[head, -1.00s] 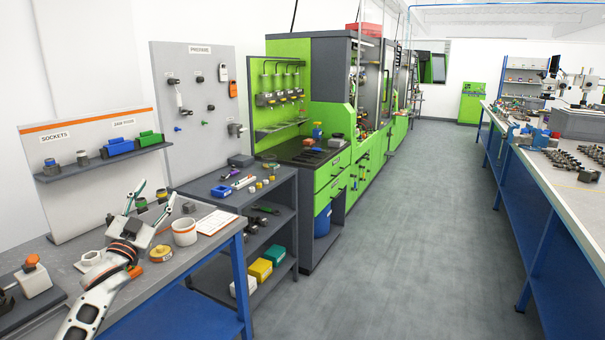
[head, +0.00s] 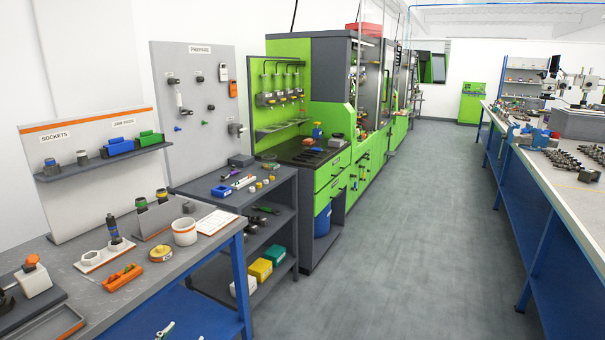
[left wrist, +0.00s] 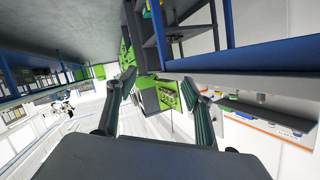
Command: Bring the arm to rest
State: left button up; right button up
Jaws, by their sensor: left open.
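My left gripper (left wrist: 158,105) is open and empty in the left wrist view, its two green-grey fingers spread apart. The rest of my left arm is out of the head view. My right gripper is in neither view.
The bench carries a dark injector-like part (head: 113,230) upright in a white holder, an orange fixture (head: 122,278), a yellow round part (head: 160,254) and a white mug (head: 184,232). A blue leg (head: 243,285) stands at its corner. The aisle floor (head: 420,220) is clear.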

pick_arm(q)
jog(key=s+d+f+g, duration=0.1)
jog(key=s+d+f, duration=0.2)
jog(key=s, duration=0.6)
jog(key=s+d+f+g+h, duration=0.1)
jog(key=s+d+f, duration=0.3)
jog(key=s, duration=0.6)
jog(key=s+d+f+n+g, duration=0.1)
jog(key=s+d+f, duration=0.2)
jog(key=s, duration=0.7)
notch_tip(320, 180, down, 2)
jog(key=shift+s+d+f+g, duration=0.2)
jog(key=shift+s+d+g, duration=0.05)
jog(key=shift+d+g, duration=0.15)
